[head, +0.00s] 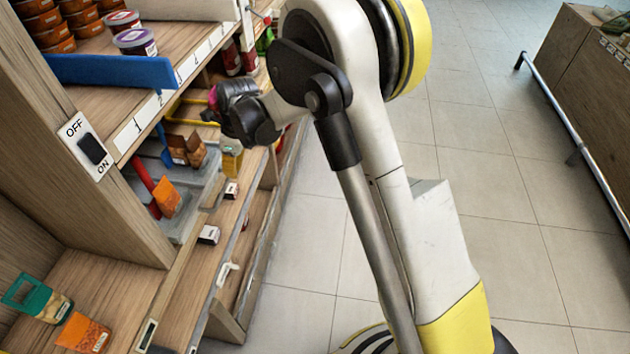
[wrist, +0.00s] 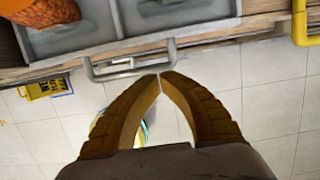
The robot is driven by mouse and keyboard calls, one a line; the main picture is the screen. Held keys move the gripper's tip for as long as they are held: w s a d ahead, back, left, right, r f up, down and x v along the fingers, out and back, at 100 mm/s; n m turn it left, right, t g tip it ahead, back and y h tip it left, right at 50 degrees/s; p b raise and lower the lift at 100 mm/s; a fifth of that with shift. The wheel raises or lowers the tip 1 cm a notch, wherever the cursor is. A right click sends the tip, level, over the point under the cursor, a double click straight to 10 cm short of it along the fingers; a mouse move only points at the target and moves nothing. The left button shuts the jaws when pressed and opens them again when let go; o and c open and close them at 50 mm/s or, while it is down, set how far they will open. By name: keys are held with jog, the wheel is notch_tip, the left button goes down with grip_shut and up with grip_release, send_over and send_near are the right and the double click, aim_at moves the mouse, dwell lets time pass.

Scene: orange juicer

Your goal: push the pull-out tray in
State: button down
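The grey pull-out tray (head: 212,190) juts from the wooden shelf unit at the left of the head view. In the wrist view its grey front edge (wrist: 118,50) runs across the top, with a grey bar handle (wrist: 130,70) below it. My gripper (wrist: 160,76) is shut, its brown fingertips meeting at a point close to the right end of the handle. I cannot tell whether they touch it. Nothing shows between the fingers. In the head view my gripper (head: 213,106) is partly hidden by its own wrist.
Orange-brown packs (head: 187,150) and an orange packet (head: 166,197) are at the tray area. Small boxes (head: 209,235) lie on the shelf ledge. A yellow rail (wrist: 300,22) is at the wrist view's upper right. The tiled floor (head: 490,180) is open to the right.

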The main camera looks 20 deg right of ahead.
jog(key=s+d, duration=0.5)
jog(key=d, duration=0.5)
jog(key=s+d, duration=0.6)
jog(key=d, duration=0.3)
jog(key=shift+s+d, duration=0.2)
jog(key=shift+d, duration=0.2)
jog(key=s+a+r+n+t+h, duration=0.1)
jog(key=s+r+n+t, duration=0.4)
jog(key=s+r+n, duration=1.1)
jog(key=shift+s+a+r+n+t+h, duration=0.25)
jog(key=shift+r+n+h, duration=0.55)
jog(key=shift+n, duration=3.2)
jog(key=shift+w+r, duration=0.1)
